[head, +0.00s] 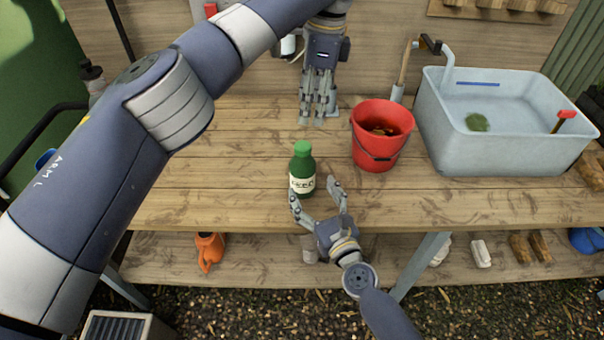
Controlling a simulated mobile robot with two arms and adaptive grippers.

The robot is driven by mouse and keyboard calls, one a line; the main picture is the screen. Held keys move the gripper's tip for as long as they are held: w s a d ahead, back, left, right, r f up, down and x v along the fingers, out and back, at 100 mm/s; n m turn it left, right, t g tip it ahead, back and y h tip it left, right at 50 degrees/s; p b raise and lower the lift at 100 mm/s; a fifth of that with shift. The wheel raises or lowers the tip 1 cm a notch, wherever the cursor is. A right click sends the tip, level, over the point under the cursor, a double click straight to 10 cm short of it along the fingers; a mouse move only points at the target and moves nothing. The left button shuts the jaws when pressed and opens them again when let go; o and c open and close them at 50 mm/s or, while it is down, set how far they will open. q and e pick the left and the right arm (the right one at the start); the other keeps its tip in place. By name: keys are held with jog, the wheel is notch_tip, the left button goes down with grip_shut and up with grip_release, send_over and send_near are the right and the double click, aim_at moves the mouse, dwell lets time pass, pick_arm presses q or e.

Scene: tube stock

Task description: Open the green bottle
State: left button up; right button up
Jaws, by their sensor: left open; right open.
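The green bottle (302,171) stands upright on the wooden table (220,180), with a cream label and a green cap (302,147) on top. My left gripper (318,117) is open and points down above the back of the table, behind the bottle and apart from it. My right gripper (317,190) is open at the table's front edge. Its fingers point up in the picture, with the left finger close to the bottle's lower front. I cannot tell whether that finger touches the bottle. Nothing is seen between the fingers of either gripper.
A red bucket (376,150) stands right of the bottle. A pale blue basin (500,155) with a tap (447,58) fills the right end. The table's left half is clear.

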aim_at(307, 184)
jog(key=x, duration=0.6)
jog(key=shift+w+a+f, duration=0.1)
jog(key=shift+w+f, duration=0.05)
jog(key=shift+f, duration=0.05)
jog(key=shift+w+a, duration=0.1)
jog(key=shift+w, duration=0.2)
jog(key=shift+w+a+r, duration=0.1)
pick_arm(q)
jog(key=shift+w+a+f, duration=0.1)
jog(key=shift+w+f, duration=0.05)
jog(key=shift+w, duration=0.15)
pick_arm(e)
jog(key=shift+w, duration=0.1)
